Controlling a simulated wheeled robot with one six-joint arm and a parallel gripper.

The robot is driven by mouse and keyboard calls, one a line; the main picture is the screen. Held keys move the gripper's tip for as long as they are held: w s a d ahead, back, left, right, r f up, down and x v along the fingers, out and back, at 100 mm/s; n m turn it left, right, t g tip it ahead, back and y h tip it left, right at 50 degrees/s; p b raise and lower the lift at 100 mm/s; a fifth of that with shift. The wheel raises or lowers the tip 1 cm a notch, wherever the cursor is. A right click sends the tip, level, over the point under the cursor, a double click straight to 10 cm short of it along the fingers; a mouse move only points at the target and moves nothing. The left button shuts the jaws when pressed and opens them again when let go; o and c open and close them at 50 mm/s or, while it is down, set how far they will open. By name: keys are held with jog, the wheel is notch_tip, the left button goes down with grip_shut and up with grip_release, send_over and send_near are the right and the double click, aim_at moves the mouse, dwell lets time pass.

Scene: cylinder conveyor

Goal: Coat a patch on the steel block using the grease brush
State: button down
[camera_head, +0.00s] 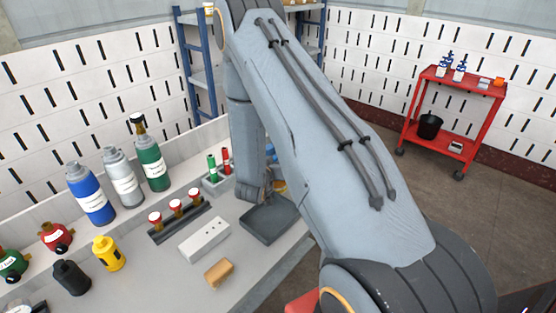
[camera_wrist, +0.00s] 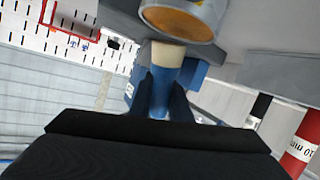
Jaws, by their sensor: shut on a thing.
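My gripper (camera_wrist: 166,95) is shut on the blue handle of the grease brush (camera_wrist: 167,68), whose pale tip points up in the wrist view. A round grey pot (camera_wrist: 208,10) with an amber inside is just beyond the tip. I cannot tell whether tip and pot touch. In the head view my arm hides the gripper and brush. A pale grey block with small dark holes (camera_head: 204,239) lies on the bench; I cannot tell for sure that it is the steel block.
A grey tray (camera_head: 268,224) lies right of the pale block, and a tan block (camera_head: 218,273) lies in front. A dark rack (camera_head: 180,221) with red-topped items is behind. Several bottles (camera_head: 90,195) stand at left. A red cart (camera_head: 448,115) is at the far right.

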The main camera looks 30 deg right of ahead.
jog(key=shift+f+b, duration=0.35)
jog(key=shift+f, duration=0.25)
dwell(1.2)
notch_tip(320, 180, up, 7)
jog(key=p, duration=0.4)
dwell(0.6)
dwell(0.6)
